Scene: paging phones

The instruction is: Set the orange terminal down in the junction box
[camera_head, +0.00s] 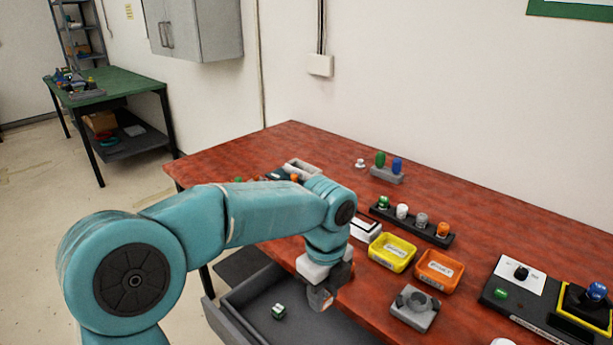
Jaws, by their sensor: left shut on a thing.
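My left gripper (325,291) points down over the front edge of the red table, above an open grey drawer. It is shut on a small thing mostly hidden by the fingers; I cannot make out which. An orange knob-like piece (443,230), which may be the orange terminal, stands at the right end of a black rack (432,237), beside grey, white and green pieces. A grey box (414,308) with a round hollow sits at the table's front, right of my gripper. I cannot tell whether it is the junction box. My right gripper is not in view.
A yellow tray (393,252) and an orange tray (439,270) lie right of my gripper. A small green-and-white piece (278,311) lies in the open drawer (232,325). A black panel (545,310) with controls is at the right. The table's back right is clear.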

